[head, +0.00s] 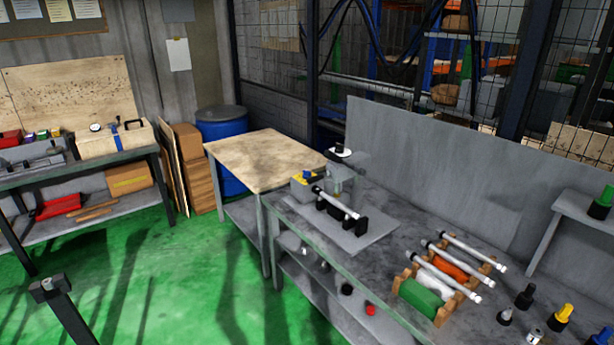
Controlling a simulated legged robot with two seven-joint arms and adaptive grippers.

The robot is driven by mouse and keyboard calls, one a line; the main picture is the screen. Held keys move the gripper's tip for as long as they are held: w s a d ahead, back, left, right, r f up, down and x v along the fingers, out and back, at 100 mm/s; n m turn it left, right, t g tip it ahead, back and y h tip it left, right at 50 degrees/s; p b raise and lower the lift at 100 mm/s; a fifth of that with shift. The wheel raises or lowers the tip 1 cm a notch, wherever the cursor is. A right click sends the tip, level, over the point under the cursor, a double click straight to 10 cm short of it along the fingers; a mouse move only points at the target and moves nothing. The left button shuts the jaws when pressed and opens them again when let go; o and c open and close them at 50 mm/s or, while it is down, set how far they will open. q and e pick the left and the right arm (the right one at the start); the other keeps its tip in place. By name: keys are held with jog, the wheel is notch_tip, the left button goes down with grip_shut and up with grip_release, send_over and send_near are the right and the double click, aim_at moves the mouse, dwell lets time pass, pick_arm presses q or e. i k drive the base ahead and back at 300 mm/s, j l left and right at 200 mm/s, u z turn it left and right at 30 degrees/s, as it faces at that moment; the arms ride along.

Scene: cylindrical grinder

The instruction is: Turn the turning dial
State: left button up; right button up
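A small machine (322,183) stands at the far left end of the grey workbench, with a silver rod across black supports on a grey plate. A white disc with a black knob (340,151) sits at its back; it may be the turning dial, but I cannot tell for sure. Small yellow and blue parts (305,177) show on the machine's left side. The marks on the disc are too small to read. No gripper of mine can be made out in the head view.
Wooden racks (440,282) with silver rods and coloured pieces stand on the grey workbench (385,265). Several bottles (525,297) are at right. A wood-topped table (262,160) adjoins the bench. A dark post (50,288) rises at lower left. Green floor (170,265) is open.

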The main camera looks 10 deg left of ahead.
aim_at(306, 174)
jog(key=i+j+z, duration=0.35)
jog(key=j, duration=0.85)
jog(key=i+j+z, duration=0.2)
jog(key=j+z, duration=0.15)
jog(key=j, duration=0.9)
jog(key=j+z, duration=0.3)
jog(key=j, duration=1)
jog(key=i+z, duration=0.2)
jog(key=i, duration=0.2)
jog(key=i+j+z, duration=0.75)
jog(key=k+j, duration=0.05)
jog(key=j, duration=0.05)
